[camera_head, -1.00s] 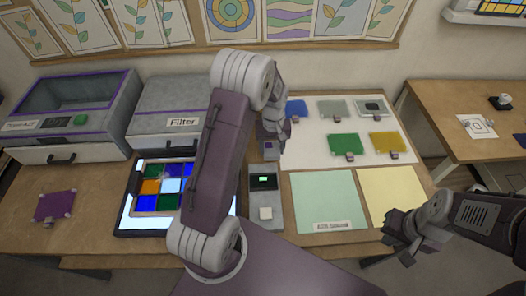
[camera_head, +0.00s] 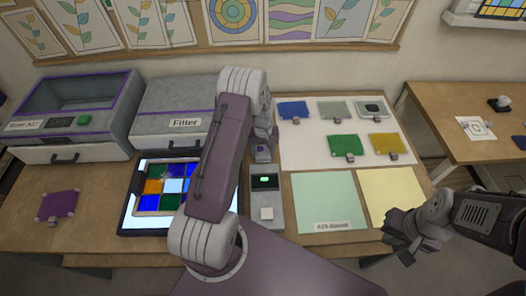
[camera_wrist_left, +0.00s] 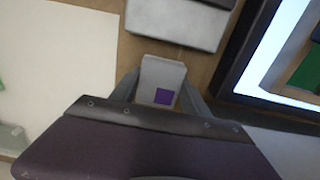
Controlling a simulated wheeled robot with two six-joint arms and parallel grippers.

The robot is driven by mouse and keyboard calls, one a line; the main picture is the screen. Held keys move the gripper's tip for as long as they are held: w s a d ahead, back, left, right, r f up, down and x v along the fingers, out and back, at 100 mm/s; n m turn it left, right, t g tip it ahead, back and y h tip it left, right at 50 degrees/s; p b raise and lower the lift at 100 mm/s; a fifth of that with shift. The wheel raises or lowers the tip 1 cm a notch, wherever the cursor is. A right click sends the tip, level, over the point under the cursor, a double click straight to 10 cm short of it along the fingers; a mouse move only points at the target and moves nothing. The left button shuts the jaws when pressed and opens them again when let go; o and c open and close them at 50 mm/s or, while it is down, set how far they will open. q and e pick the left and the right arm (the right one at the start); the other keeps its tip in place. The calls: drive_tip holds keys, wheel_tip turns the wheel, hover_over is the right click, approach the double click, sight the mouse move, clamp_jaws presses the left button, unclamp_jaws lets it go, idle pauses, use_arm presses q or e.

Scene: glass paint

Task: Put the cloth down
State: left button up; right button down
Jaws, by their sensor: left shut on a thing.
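My left gripper (camera_wrist_left: 158,95) is shut on a small grey block with a purple square on its face (camera_wrist_left: 160,75). The block also shows in the head view (camera_head: 262,153), just above the grey device with a small lit screen (camera_head: 266,184). I cannot tell whether a cloth hangs from this block; no spread cloth shows in the grip. My left arm hides most of its gripper in the head view. My right gripper (camera_head: 401,246) is empty and looks open, in front of the table's right edge.
A lit panel with coloured tiles (camera_head: 128,212) lies left of the device. A purple pane (camera_head: 60,204) lies at far left. Coloured panes, including a green one (camera_head: 342,143), lie on a white sheet.

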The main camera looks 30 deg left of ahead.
sight(263, 152)
use_arm(q)
drive_tip(key=o, duration=1.3)
drive_tip(key=shift+f, duration=0.1)
wheel_tip(263, 152, up, 12)
drive_tip(key=s+d+r+m, duration=0.1)
drive_tip(key=s+d+m, duration=0.1)
drive_tip(key=s, duration=0.4)
drive_tip(key=s+d+r+m, duration=0.1)
drive_tip(key=s+d+m, duration=0.1)
drive_tip(key=s+d, duration=0.3)
drive_tip(key=s+d+r+m+t, duration=0.1)
drive_tip(key=s+d+m, duration=0.1)
drive_tip(key=s, duration=0.5)
drive_tip(key=shift+d+r+b, duration=0.15)
drive_tip(key=shift+d+b, duration=0.2)
drive_tip(key=shift+d, duration=0.55)
drive_tip(key=shift+s, duration=0.1)
